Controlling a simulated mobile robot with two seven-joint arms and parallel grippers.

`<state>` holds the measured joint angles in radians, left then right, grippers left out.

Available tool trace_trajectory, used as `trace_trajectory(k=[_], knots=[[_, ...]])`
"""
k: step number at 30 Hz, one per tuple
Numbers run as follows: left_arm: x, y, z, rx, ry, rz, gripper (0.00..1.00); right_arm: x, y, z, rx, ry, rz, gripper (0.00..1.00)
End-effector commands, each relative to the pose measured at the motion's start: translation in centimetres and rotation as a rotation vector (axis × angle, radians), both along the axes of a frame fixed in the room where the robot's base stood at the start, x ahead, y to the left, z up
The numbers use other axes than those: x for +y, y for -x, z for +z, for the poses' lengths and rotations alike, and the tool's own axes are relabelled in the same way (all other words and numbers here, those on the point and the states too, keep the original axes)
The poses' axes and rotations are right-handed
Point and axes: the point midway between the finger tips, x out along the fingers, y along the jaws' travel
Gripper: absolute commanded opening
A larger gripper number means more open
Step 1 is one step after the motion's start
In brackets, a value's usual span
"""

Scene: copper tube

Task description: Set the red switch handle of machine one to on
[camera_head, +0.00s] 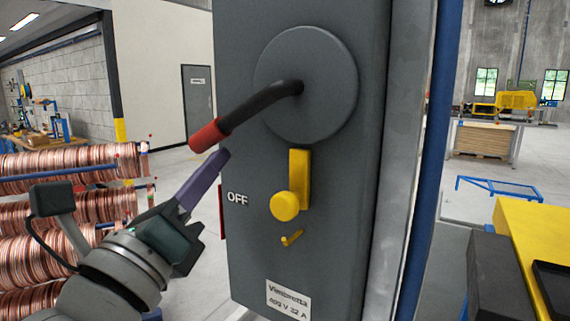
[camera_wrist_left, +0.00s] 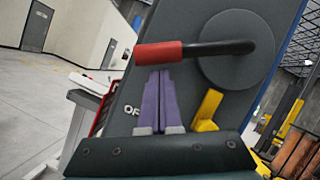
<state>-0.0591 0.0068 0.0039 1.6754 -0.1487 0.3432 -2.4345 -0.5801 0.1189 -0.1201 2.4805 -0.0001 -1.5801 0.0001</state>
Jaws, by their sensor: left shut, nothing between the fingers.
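The switch handle is a dark bent lever with a red grip (camera_head: 208,135) on a round grey disc (camera_head: 330,85) on the front of the grey switch box (camera_head: 340,250). The lever points left and slightly down, toward the OFF label. My left gripper (camera_head: 222,155) is shut and empty, its purple fingertips just below the red grip. In the left wrist view the purple fingers (camera_wrist_left: 159,75) are together, with their tips at the underside of the red grip (camera_wrist_left: 158,53). I cannot tell whether they touch it. My right gripper is not in view.
A yellow latch with a round knob (camera_head: 285,205) sits below the disc on the box. Copper tube coils (camera_head: 60,215) are stacked at left behind my left arm. A blue post (camera_head: 432,150) and a yellow surface (camera_head: 535,240) stand at right.

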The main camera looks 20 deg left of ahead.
Motion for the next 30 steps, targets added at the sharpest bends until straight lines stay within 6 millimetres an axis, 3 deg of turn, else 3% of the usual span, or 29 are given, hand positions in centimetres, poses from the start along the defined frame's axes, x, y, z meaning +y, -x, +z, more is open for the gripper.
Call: trace_trajectory(k=[19,30], knots=[[1.2,-0.3,1.3,-0.04,-0.129,0.003,0.0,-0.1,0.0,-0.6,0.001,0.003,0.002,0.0],[2.9,-0.8,4.2,-0.119,-0.399,0.003,0.0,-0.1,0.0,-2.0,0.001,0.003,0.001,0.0]])
